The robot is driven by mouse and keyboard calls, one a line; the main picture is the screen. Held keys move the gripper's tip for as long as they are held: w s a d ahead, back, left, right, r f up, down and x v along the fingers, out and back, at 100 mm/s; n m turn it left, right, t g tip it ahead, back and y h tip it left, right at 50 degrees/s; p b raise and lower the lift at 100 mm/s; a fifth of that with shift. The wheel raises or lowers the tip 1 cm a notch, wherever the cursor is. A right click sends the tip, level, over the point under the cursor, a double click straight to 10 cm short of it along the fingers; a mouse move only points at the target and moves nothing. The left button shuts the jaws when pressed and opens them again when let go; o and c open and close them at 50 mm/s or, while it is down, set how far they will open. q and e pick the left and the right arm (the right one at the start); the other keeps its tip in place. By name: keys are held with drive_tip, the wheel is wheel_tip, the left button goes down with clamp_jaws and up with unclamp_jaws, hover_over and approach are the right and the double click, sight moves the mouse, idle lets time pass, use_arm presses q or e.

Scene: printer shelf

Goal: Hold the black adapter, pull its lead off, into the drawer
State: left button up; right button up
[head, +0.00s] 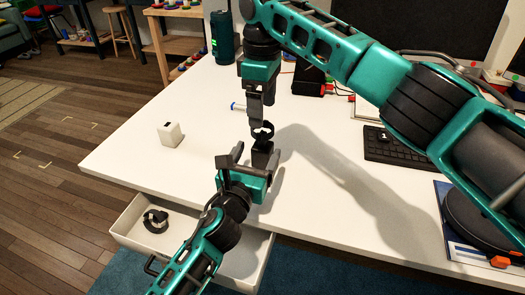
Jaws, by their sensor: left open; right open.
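The black adapter (263,150) stands on the white desk, left of the keyboard. Its black lead (262,131) shows as a small dark loop at the adapter's top. My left gripper (245,158) is open, low over the desk close to the adapter. I cannot tell whether a finger touches it. My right gripper (261,116) is open and points down from above, with its fingertips by the lead. Whether they touch the lead is unclear. The white drawer (127,218) is pulled out below the desk's front edge. My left forearm covers part of it.
A black coiled cable (155,221) lies in the drawer. A white cube-shaped adapter (170,133) stands at the desk's left. The desk (205,110) is bare around the white cube.

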sight(264, 131)
use_arm(q)
drive_tip(key=shift+x, duration=1.15)
drive_tip(key=shift+c, duration=0.3)
clamp_jaws()
use_arm(e)
drive_tip(key=shift+o, duration=0.7)
drive_tip(key=n, duration=0.2)
drive_tip(key=s+n+t, duration=0.1)
drive_tip(key=shift+a+f+n+h, duration=0.15)
drive_tip(key=shift+a+n+h, duration=0.1)
drive_tip(key=shift+n+h, duration=0.15)
drive_tip(key=n, duration=0.2)
drive_tip(key=s+n+t, duration=0.1)
drive_tip(key=n, duration=0.1)
drive_tip(key=shift+a+h, duration=0.2)
drive_tip(key=shift+h, duration=0.2)
drive_tip(key=w+f+n+t, duration=0.1)
drive_tip(key=f+n, duration=0.1)
drive_tip(key=n, duration=0.1)
drive_tip(key=w+f+n+t, duration=0.1)
drive_tip(key=f+n, duration=0.2)
drive_tip(key=w+d+f+n+t, duration=0.1)
drive_tip(key=f+n+t, duration=0.1)
drive_tip(key=n, duration=0.2)
drive_tip(key=shift+d+f, duration=0.1)
drive_tip(key=shift+f, duration=0.1)
